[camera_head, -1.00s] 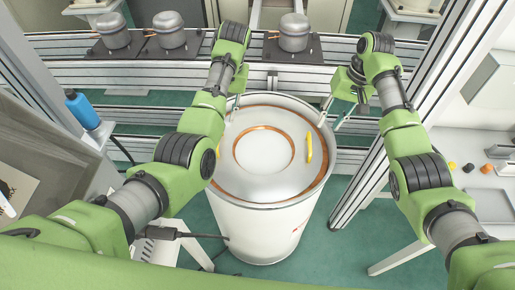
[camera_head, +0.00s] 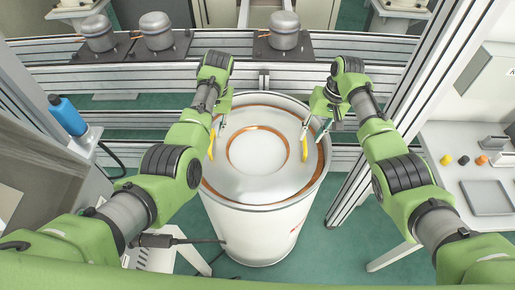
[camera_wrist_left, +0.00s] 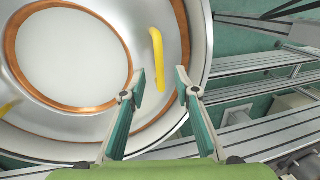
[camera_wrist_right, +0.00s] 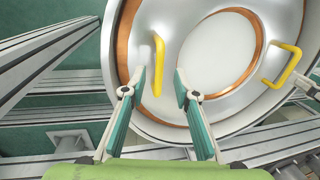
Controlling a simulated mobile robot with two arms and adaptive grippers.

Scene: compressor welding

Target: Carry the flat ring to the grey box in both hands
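The flat ring (camera_head: 262,186) is a silver disc with copper-coloured bands and two upright yellow handles. It lies on top of the white drum (camera_head: 262,232). My left gripper (camera_head: 219,128) is open over the left handle (camera_head: 211,144). In the left wrist view that handle (camera_wrist_left: 157,50) lies between and just beyond the fingertips (camera_wrist_left: 158,80). My right gripper (camera_head: 315,126) is open at the right handle (camera_head: 305,146). In the right wrist view this handle (camera_wrist_right: 158,65) stands between the open fingertips (camera_wrist_right: 160,78). I cannot tell which thing is the grey box.
A rail conveyor (camera_head: 130,75) behind the drum carries several grey compressors on dark plates. A metal post (camera_head: 350,200) stands right of the drum. A work surface (camera_head: 450,136) with coloured knobs is at right.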

